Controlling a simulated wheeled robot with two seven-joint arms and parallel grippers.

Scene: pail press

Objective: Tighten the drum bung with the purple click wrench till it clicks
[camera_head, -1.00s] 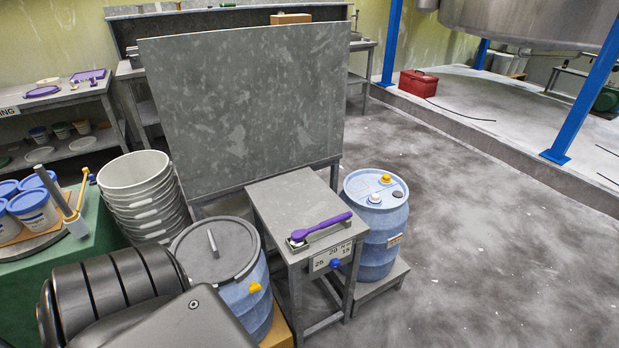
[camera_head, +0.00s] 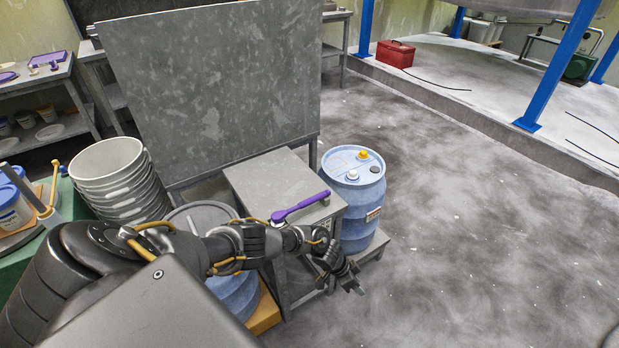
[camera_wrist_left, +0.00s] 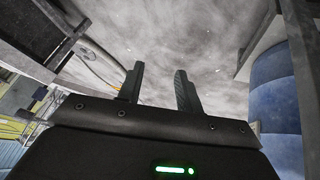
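The purple click wrench (camera_head: 300,206) lies on top of a small grey metal stand (camera_head: 270,180). A blue drum (camera_head: 358,200) stands upright just behind and to the right of the stand. On its lid are a yellow bung (camera_head: 363,155), a white one (camera_head: 352,175) and a dark cap (camera_head: 374,169). My left gripper (camera_head: 352,282) is in front of the stand, below its top and apart from the wrench. In the left wrist view its two fingers (camera_wrist_left: 160,85) are spread with nothing between them. My right gripper is not in view.
Another blue drum with a grey lid (camera_head: 235,290) is partly hidden behind my left arm. A large grey panel (camera_head: 210,90) stands behind the stand. Stacked white pails (camera_head: 120,185) are at the left. The floor to the right is clear.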

